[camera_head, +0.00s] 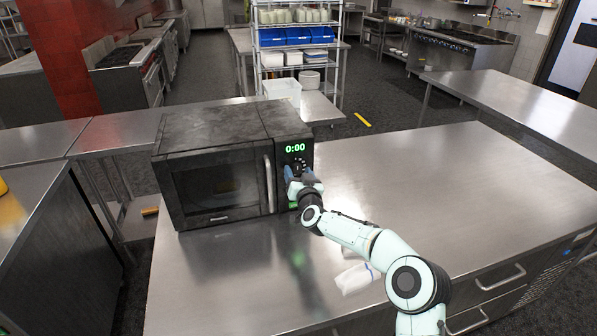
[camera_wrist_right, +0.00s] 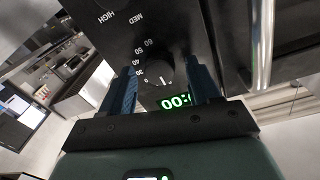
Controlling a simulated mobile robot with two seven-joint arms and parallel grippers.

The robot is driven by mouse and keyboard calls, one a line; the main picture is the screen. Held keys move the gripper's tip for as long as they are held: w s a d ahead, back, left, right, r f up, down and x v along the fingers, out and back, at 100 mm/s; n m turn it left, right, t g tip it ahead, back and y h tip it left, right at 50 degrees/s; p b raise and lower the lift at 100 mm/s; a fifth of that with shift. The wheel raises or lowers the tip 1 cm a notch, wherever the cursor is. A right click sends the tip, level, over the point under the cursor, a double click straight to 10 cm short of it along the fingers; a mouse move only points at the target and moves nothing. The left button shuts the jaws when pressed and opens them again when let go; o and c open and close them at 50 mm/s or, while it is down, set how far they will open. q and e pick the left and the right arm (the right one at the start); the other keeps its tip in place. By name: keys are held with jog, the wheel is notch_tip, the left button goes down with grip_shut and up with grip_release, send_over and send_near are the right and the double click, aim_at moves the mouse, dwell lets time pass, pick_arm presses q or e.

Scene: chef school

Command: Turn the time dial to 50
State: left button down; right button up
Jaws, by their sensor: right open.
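The microwave (camera_head: 215,165) stands on the steel counter with its door shut. Its green display (camera_head: 295,148) reads 0:00 in the head view; in the right wrist view the tilted display (camera_wrist_right: 174,102) is partly hidden. The time dial (camera_wrist_right: 160,75) shows in the right wrist view, with markings from 30 to 60 beside it. My right gripper (camera_wrist_right: 161,68) is open, with its blue fingers on either side of the dial; whether they touch it I cannot tell. In the head view my right gripper (camera_head: 299,174) is at the control panel and hides part of it. My left gripper is out of view.
The door handle (camera_head: 269,183) stands out just left of the control panel. A white cloth (camera_head: 356,278) lies on the counter (camera_head: 440,180) near my right arm. The counter to the right is clear. A shelf rack (camera_head: 298,55) stands behind.

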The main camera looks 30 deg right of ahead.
jog(key=shift+c, duration=0.2)
jog(key=c, duration=1)
